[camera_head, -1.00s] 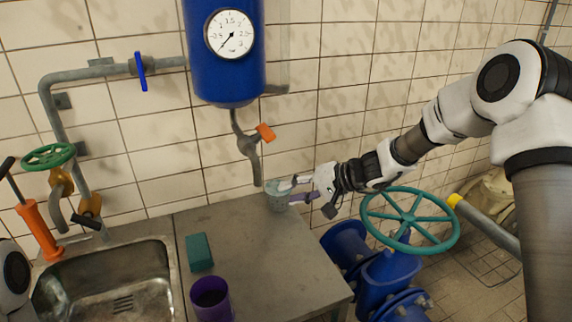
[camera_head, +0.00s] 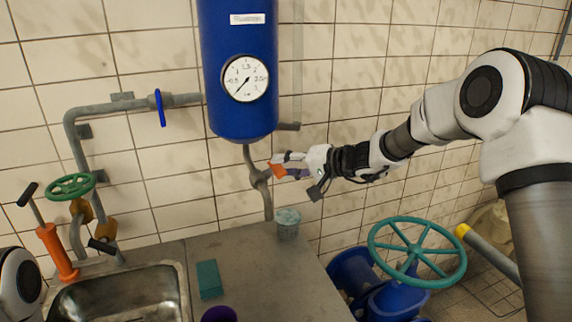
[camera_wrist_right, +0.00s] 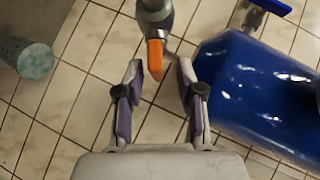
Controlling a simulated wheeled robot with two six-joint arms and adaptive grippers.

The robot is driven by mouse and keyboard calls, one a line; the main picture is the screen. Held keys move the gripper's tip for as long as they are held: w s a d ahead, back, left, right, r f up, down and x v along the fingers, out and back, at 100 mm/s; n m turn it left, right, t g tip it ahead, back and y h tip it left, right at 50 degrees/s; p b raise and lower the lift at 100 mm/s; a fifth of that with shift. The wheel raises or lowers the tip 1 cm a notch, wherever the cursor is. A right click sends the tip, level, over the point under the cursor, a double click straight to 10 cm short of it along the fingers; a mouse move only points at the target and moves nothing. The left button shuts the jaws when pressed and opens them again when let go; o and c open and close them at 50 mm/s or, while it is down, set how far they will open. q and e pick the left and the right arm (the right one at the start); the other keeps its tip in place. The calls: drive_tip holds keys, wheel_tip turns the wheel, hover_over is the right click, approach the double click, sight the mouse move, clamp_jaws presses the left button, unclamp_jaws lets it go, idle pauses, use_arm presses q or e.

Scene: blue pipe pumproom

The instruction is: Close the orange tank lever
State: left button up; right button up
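The orange tank lever (camera_head: 278,170) sits on the grey pipe below the blue tank (camera_head: 240,100). My right gripper (camera_head: 280,166) is at the lever in the head view and partly covers it. In the right wrist view the orange lever (camera_wrist_right: 154,58) points in between the two fingertips of my open right gripper (camera_wrist_right: 158,75), with a gap on each side. The lever's grey valve body (camera_wrist_right: 154,15) is beyond the fingertips. My left gripper is not in view; only a white part of my left arm shows at the left edge.
A grey-teal cup (camera_head: 288,223) stands on the counter (camera_head: 250,255) below my right gripper. A teal block (camera_head: 209,279) and a purple cup (camera_head: 219,314) are nearer. The blue tank (camera_wrist_right: 255,90) is close to the right finger. A green handwheel (camera_head: 417,249) stands lower right.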

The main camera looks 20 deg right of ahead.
drive_tip(key=shift+w+d+f, duration=0.15)
clamp_jaws()
drive_tip(key=m+g+h+p, duration=0.1)
drive_tip(key=m+p, duration=0.1)
drive_tip(key=p, duration=0.2)
drive_tip(key=r+m+g+h+p, duration=0.1)
drive_tip(key=m+h+p, duration=0.1)
drive_tip(key=p, duration=0.2)
drive_tip(key=m+g+h+p, duration=0.1)
drive_tip(key=m+g+p, duration=0.1)
drive_tip(key=p, duration=0.2)
drive_tip(key=shift+w+a+r+h+p, duration=0.25)
drive_tip(key=shift+a+r+h+p, duration=0.05)
drive_tip(key=shift+p, duration=0.05)
drive_tip(key=shift+w+f+m+g+h+p, duration=0.15)
drive_tip(key=shift+m+g+h+p, duration=0.2)
drive_tip(key=shift+m+g, duration=0.3)
drive_tip(key=m+g, duration=0.2)
drive_tip(key=m+g+h, duration=0.1)
drive_tip(key=shift+w+a+m+g, duration=0.1)
drive_tip(key=shift+w+m+g, duration=0.1)
drive_tip(key=shift+m+g, duration=0.15)
